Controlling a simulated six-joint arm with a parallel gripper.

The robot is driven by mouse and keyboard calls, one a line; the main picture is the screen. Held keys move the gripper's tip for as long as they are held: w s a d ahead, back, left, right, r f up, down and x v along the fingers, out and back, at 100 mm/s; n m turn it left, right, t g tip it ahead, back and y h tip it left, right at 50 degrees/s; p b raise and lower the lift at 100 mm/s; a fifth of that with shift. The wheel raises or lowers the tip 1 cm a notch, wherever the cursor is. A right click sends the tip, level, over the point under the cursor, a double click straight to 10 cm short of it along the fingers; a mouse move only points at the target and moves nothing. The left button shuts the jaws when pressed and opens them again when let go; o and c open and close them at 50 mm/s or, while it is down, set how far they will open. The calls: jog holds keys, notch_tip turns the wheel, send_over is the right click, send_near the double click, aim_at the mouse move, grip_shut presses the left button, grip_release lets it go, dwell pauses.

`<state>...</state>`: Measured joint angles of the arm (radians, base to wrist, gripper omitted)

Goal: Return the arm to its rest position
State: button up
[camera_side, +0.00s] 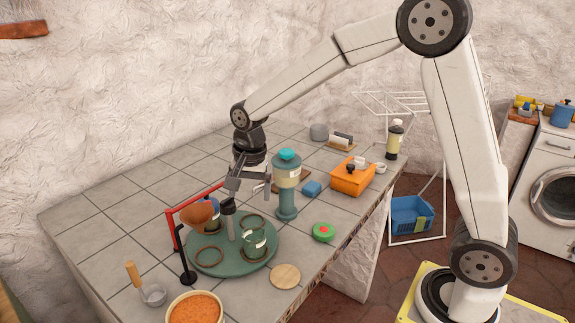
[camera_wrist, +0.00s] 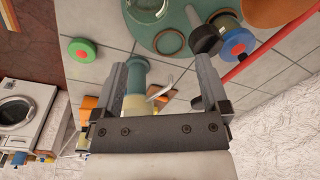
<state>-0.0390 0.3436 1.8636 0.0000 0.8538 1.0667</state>
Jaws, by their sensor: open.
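My gripper (camera_side: 250,188) is open and points down above the mosaic counter (camera_side: 110,205), behind the green round stand (camera_side: 210,265). In the wrist view my gripper (camera_wrist: 160,78) shows its two fingers apart. Nothing is visibly held between them. A teal and cream grinder-like device (camera_side: 287,190) with a bright blue top stands just right of my gripper. It also shows in the wrist view, between the fingers and nearer the left one (camera_wrist: 136,78). My arm reaches from the right, over the counter. A dark-topped post (camera_side: 228,215) on the stand is close below my gripper; I cannot tell whether they touch.
The stand carries a glass jar (camera_side: 256,243) and a copper funnel (camera_side: 196,215). A red bar (camera_side: 172,229) is at its left. The counter's left side is clear.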

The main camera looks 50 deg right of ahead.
jog(key=s+d+f+n, duration=0.1)
jog(key=s+f+n, duration=0.2)
jog(key=s+n, duration=0.3)
jog(key=s+f+n+t, duration=0.1)
jog(key=s+n, duration=0.4)
jog(key=s, duration=0.5)
jog(key=shift+d+f+n+t, duration=0.3)
jog(key=shift+d+f+n, duration=0.1)
jog(key=shift+f, duration=0.5)
